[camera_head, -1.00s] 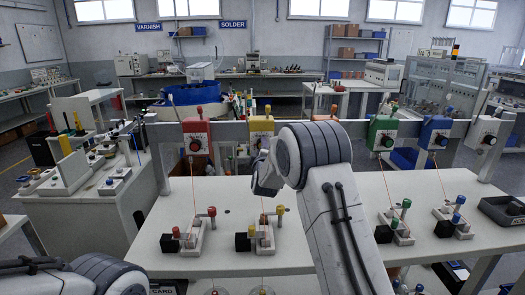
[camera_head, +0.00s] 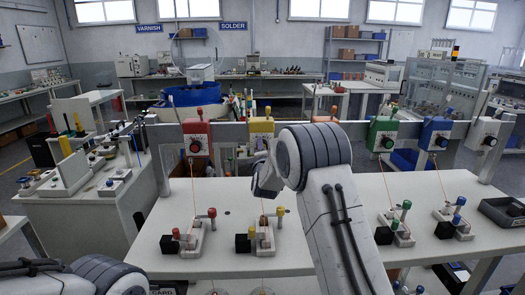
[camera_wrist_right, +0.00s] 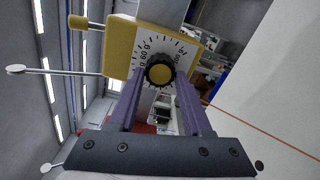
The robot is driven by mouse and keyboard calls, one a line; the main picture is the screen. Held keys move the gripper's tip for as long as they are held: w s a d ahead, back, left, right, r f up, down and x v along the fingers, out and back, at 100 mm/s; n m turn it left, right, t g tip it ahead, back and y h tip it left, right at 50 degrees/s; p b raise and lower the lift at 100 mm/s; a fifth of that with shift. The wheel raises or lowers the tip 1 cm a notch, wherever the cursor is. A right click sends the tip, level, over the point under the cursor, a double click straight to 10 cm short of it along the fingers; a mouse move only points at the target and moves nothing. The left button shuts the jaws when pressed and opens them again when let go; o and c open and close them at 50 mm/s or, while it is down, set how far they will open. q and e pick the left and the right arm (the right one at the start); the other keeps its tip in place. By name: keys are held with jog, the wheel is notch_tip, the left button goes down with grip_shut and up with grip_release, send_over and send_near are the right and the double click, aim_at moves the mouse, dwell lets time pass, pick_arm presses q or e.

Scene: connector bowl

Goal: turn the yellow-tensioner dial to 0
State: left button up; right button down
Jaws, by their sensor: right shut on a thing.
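The yellow tensioner (camera_head: 262,126) is a yellow box on the grey rail; it fills the top of the right wrist view (camera_wrist_right: 121,50). Its white face carries a printed scale, and its dial (camera_wrist_right: 159,73) is a black ribbed knob with a yellow cap. My right gripper (camera_wrist_right: 160,84) is shut on the dial, one purple finger on each side. A pointer mark on the knob cannot be made out, so its setting cannot be read. In the head view my right arm hides the gripper and dial. My left gripper is out of view.
A red tensioner (camera_head: 196,138) stands left of the yellow one; green (camera_head: 383,133), blue (camera_head: 435,132) and white (camera_head: 487,138) ones stand to the right. An orange-topped one is mostly behind my right arm. Clamp blocks with coloured knobs sit on the white table (camera_head: 330,262) below.

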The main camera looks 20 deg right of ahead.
jog(key=shift+c, duration=1.7)
grip_release()
jog(key=shift+s, duration=0.1)
jog(key=b+v, duration=0.3)
jog(key=v, duration=0.7)
jog(key=shift+s, duration=0.15)
